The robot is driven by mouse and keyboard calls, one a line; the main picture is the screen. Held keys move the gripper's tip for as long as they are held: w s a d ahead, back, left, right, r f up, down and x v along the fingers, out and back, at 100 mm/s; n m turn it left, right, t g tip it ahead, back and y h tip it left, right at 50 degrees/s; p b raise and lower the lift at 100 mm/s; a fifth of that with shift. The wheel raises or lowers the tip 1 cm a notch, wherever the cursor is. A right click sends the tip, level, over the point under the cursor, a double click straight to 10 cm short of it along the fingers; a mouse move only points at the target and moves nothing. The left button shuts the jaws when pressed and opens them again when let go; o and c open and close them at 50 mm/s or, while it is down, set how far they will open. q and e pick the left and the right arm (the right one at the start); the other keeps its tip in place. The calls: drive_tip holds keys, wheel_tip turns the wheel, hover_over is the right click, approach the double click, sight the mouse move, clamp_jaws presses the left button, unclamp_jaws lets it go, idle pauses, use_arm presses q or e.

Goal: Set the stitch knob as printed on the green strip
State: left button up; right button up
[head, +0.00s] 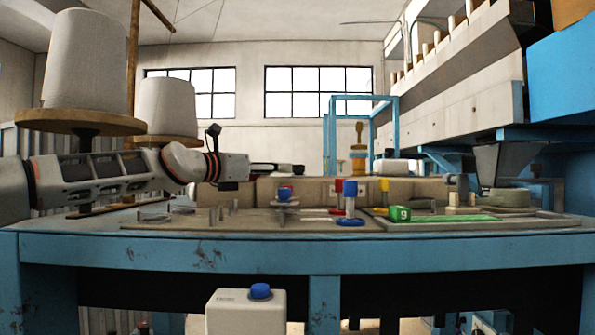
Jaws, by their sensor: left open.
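A green strip (455,219) lies flat at the right of the table top. A green block (400,214) with a white mark like a 9 stands at its left end. A low knob-like part with a blue top (285,193) and posts topped red (338,185), blue (350,188) and yellow (384,185) stand left of it. I cannot tell which is the stitch knob. My left gripper (290,169) is open, above and behind the blue-topped part and apart from it. My right gripper is out of view.
The blue table (300,252) spans the view, with small upright pegs at its left. A white box (230,312) with a blue button stands in front, below the table edge. Large thread cones (85,60) stand at left. A machine (455,75) overhangs the right side.

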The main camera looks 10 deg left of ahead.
sight(294, 168)
use_arm(q)
drive_tip(key=p+x, duration=0.2)
drive_tip(key=x, duration=0.4)
drive_tip(key=shift+d+r+p, duration=0.1)
drive_tip(key=shift+d+p, duration=0.1)
drive_tip(key=shift+p, duration=0.1)
drive_tip(key=shift+w+d, duration=0.3)
drive_tip(key=shift+w, duration=0.25)
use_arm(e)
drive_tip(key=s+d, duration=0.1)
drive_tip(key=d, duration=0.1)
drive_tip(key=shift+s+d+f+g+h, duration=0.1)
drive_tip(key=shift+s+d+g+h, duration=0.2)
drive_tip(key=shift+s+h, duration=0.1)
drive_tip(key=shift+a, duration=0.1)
use_arm(q)
drive_tip(key=c, duration=1.1)
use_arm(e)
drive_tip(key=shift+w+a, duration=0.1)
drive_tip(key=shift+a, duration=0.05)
